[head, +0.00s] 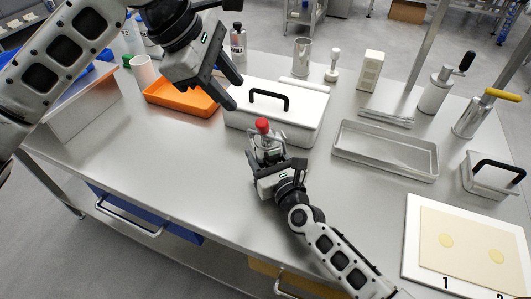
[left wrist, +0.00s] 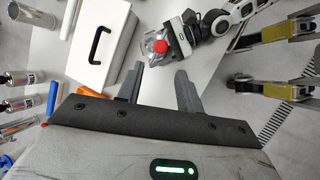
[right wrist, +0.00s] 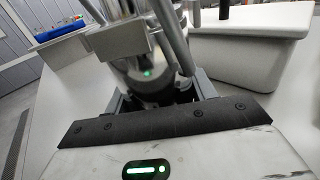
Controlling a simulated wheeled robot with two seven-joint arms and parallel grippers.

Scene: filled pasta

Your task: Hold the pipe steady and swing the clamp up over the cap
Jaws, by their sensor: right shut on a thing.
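A metal pipe (head: 267,149) with a red cap (head: 262,125) stands near the middle of the table, in front of the white lidded box. My right gripper (head: 268,167) is shut on the pipe low down. The right wrist view shows the pipe (right wrist: 146,75) between its fingers, with metal clamp parts (right wrist: 118,45) beside it; the clamp's exact position is hard to tell. My left gripper (head: 236,92) is open and empty, above and left of the cap. In the left wrist view the red cap (left wrist: 160,46) lies just beyond the open fingers.
The white box (head: 290,117) with a black handle stands close behind the pipe. An orange tray (head: 178,97) is at left, a steel tray (head: 385,150) at right. A white board with dough (head: 412,235) is at front right. The table left of the pipe is clear.

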